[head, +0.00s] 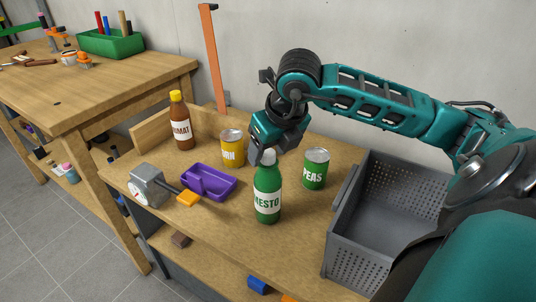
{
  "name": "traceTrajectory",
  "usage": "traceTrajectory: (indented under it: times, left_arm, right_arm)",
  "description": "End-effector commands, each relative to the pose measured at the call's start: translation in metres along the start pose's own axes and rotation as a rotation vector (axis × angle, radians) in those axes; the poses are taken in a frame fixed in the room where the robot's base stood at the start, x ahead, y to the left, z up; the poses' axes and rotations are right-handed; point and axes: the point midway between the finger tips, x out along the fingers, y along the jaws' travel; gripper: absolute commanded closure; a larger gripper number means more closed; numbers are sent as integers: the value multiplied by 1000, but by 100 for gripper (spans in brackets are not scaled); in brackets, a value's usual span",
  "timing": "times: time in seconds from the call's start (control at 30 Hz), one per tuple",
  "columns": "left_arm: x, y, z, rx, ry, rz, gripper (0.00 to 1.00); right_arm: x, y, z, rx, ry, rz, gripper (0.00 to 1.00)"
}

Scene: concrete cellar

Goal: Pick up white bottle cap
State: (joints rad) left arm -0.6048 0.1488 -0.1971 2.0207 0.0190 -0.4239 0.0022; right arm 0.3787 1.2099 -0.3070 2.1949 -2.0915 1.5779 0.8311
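A green bottle (268,197) with a white label reading "MESTO" stands upright near the front middle of the wooden bench. A whitish cap (268,157) sits on top of its neck. My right gripper (262,152) reaches down from behind, with its fingertips right at the cap. The fingers are small and partly hidden, so I cannot tell whether they touch the cap or are shut on it. My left gripper is not in view.
A grey perforated crate (340,240) stands to the right. A green peas can (316,170), a yellow can (232,148), a brown bottle (181,125) with a yellow cap, a purple tray (210,184) and a grey gauge device (147,187) surround the bottle. Bench space directly in front of the bottle is bare.

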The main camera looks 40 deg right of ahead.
Motion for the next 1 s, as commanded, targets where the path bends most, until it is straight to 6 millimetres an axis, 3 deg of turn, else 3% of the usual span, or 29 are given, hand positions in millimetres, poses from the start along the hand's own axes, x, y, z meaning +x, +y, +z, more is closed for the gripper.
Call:
traceTrajectory:
  times: [0.07, 0.6, 1.0]
  left_arm:
    - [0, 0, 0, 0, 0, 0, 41]
    - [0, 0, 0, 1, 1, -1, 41]
    - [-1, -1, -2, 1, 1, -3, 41]
  right_arm:
    - [0, 0, 0, 0, 0, 0, 46]
    - [-1, 0, 0, 0, -1, 0, 98]
    - [-8, 0, 4, 1, -4, 0, 98]
